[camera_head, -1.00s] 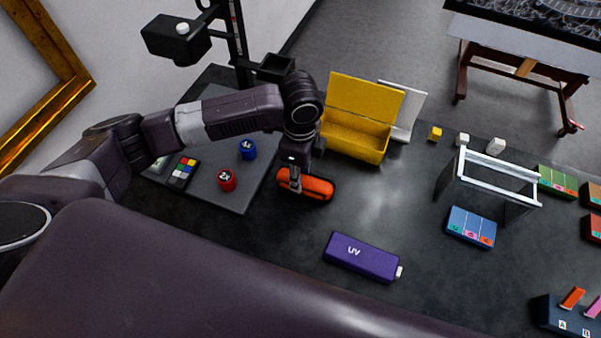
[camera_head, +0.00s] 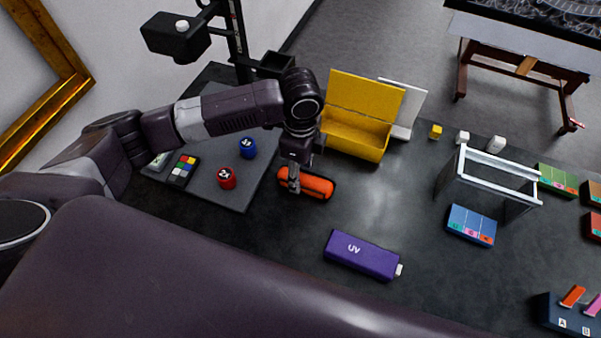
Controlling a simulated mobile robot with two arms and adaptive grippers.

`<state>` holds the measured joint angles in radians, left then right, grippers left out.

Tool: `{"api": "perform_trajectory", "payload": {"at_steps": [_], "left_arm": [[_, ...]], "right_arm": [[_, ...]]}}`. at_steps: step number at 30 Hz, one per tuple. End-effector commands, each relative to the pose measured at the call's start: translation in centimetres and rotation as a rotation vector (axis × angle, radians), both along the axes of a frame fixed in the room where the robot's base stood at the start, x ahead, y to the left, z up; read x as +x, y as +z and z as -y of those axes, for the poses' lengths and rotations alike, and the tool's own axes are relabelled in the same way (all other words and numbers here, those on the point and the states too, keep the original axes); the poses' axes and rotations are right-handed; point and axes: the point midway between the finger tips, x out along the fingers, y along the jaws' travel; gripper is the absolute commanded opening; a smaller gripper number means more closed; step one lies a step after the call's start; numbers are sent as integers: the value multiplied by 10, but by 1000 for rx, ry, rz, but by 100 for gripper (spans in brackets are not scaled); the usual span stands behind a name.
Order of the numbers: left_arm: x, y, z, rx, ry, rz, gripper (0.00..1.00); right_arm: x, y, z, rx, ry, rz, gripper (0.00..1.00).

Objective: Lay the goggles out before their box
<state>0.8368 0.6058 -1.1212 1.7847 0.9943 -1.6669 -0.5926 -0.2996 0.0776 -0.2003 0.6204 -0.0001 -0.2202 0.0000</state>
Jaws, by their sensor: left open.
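The orange goggles (camera_head: 318,187) lie on the dark table in front of the open yellow box (camera_head: 356,134). The box has its lid raised at the back, and its inside looks empty. My left gripper (camera_head: 293,187) is open at the left end of the goggles, pointing down and covering part of them. Whether its fingers touch the goggles I cannot tell. My right gripper is not in view.
A purple UV case (camera_head: 362,256) lies nearer on the table. A grey board at left carries a red cap (camera_head: 227,178), a blue cap (camera_head: 247,148) and a colour chart (camera_head: 182,170). A metal-topped frame (camera_head: 497,167) and a blue tray (camera_head: 471,226) stand at right.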

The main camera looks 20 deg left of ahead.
Motion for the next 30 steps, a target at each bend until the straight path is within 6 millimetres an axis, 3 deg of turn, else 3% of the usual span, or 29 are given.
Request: {"api": "perform_trajectory", "payload": {"at_steps": [9,15,21,30], "left_arm": [[2,65,0,-1,-2,7,49],[1,98,0,0,-1,3,49],[0,112,0,0,0,1,49],[0,112,0,0,0,0,49]], "right_arm": [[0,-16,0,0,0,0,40],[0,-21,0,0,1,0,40],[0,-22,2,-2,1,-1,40],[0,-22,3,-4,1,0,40]]}}
